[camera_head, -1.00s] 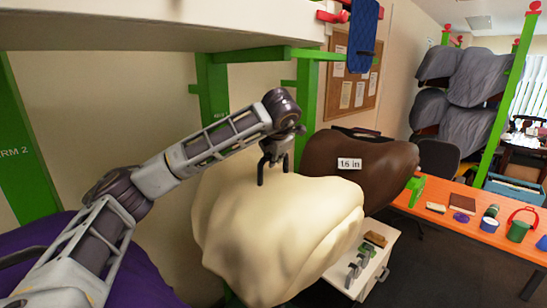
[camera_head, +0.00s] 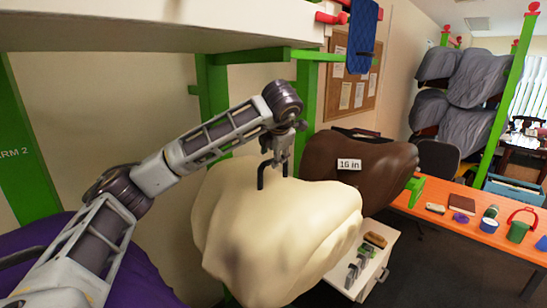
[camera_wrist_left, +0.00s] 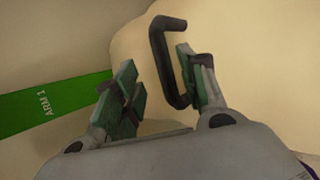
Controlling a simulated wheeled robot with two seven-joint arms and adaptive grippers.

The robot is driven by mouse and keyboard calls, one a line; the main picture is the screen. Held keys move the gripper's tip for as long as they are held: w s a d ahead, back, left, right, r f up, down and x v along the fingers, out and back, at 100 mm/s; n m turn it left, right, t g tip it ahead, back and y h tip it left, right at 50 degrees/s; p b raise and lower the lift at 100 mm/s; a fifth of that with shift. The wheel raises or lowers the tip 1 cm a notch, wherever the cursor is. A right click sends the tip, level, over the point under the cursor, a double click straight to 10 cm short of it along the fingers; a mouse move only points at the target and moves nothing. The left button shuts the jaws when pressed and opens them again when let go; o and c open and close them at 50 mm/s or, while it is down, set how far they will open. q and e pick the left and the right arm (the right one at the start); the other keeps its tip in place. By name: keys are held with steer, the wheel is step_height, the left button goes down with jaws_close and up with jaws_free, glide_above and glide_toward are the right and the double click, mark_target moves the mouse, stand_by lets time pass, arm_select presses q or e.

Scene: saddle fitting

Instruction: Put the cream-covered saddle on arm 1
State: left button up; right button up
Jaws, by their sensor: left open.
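The cream-covered saddle (camera_head: 285,235) fills the centre of the head view, in front of the green post of arm 1 (camera_head: 212,95). A black handle (camera_head: 261,178) stands on its top. My left gripper (camera_head: 278,158) is directly above the saddle, pointing down at the handle. In the left wrist view, the open fingers (camera_wrist_left: 160,90) stand either side of the handle (camera_wrist_left: 168,65), which is closer to the right finger. The green arm 1 (camera_wrist_left: 50,106) shows its label at the left there. The saddle's underside and what bears it are hidden. My right gripper is not in view.
A brown saddle (camera_head: 355,165) tagged 16 in is just behind at the right. A white shelf (camera_head: 150,25) overhangs the arm. A purple-covered saddle (camera_head: 140,270) lies at lower left. An orange table (camera_head: 470,228) with small items stands right; a white cabinet (camera_head: 375,268) is below.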

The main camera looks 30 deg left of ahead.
arm_select(q)
steer(key=v, duration=0.9)
steer(key=shift+r, duration=0.25)
steer(key=shift+s+d, duration=0.1)
stand_by(0.6)
